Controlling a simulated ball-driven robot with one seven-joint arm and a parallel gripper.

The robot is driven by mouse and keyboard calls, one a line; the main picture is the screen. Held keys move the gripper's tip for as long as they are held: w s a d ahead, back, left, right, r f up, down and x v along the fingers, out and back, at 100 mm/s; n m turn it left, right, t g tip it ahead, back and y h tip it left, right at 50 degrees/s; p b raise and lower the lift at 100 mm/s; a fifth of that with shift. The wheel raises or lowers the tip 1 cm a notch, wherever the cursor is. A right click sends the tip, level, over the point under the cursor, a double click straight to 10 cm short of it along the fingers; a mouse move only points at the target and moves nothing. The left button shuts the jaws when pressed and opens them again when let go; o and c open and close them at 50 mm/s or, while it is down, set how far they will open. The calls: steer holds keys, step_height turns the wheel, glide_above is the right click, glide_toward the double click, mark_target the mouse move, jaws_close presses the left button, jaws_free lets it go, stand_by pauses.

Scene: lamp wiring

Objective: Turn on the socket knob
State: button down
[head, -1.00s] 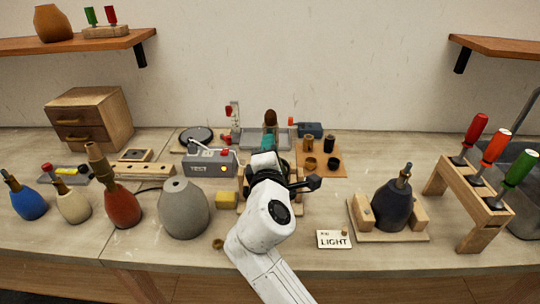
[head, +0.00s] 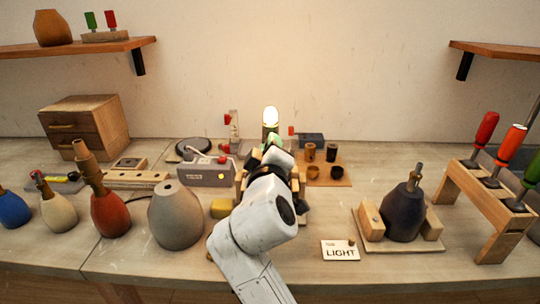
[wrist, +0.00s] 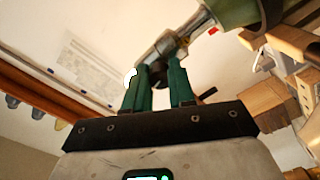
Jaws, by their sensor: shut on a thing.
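The lamp's bulb (head: 270,116) glows bright at the back middle of the bench. In the wrist view, the metal socket (wrist: 166,46) sits at the end of a green lamp body (wrist: 242,10), and the dark socket knob (wrist: 158,77) juts from it. My gripper (wrist: 162,74) has its two green fingers shut around the knob, one on each side. In the head view, my gripper (head: 268,153) is just below the bulb, and my arm hides the knob and most of the lamp.
A grey tester box (head: 207,173) and a grey vase (head: 175,215) stand left of my arm. A LIGHT card (head: 340,250), a dark vase (head: 402,213) in a wooden cradle and a screwdriver rack (head: 468,212) stand to the right. Small cups (head: 332,171) sit close right of the lamp.

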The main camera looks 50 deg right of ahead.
steer(key=shift+f+m+b, duration=0.1)
steer(key=shift+m+b, duration=0.25)
steer(key=shift+m, duration=0.25)
steer(key=c, duration=0.9)
jaws_free()
steer(key=shift+c, duration=0.2)
steer(key=b+v, duration=0.1)
steer(key=v, duration=0.9)
steer(key=shift+s+a, duration=0.3)
